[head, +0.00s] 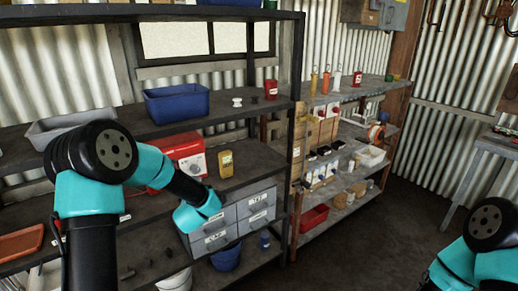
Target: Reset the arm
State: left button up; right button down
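My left arm (95,165) rises from the bottom left, bends at a black elbow joint and reaches right and down. Its teal end (198,212) is in front of the grey drawer unit (257,205). No fingers show there, so I cannot see the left gripper or anything it might hold. My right arm (488,250) shows only in the bottom right corner, with a black joint and teal links. Its gripper is not in the picture.
A dark shelf rack holds a blue bin (177,103), a grey bin (75,125), a red box (183,155) and a yellow container (226,164). A second shelf rack with several small items (345,165) stands behind right. The floor (410,235) between my arms is clear.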

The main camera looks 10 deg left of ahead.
pick_arm(q)
jog(key=s+d+f+m+g+h, duration=0.2)
jog(key=s+d+f+m+h, duration=0.15)
jog(key=f, duration=0.35)
jog(key=s+d+f+m+g+h, duration=0.2)
jog(key=s+d+f+m, duration=0.15)
jog(key=f, duration=0.35)
jog(key=s+d+f+m+g+h, duration=0.25)
jog(key=s+d+f, duration=0.2)
jog(key=f, duration=0.25)
jog(key=s+d+f+m+g+h, duration=0.1)
jog(key=s+d+f+m+g, duration=0.2)
jog(key=s, duration=0.6)
jog(key=s+d+f+m+g+h, duration=0.2)
jog(key=s+d+f+m+g, duration=0.2)
jog(key=s+f, duration=0.3)
jog(key=s+d+m, duration=0.1)
jog(key=s, duration=0.2)
jog(key=shift+s+d+f, duration=0.2)
jog(key=shift+f, duration=0.1)
jog(key=shift+w+m, duration=0.1)
jog(key=shift+m, duration=0.15)
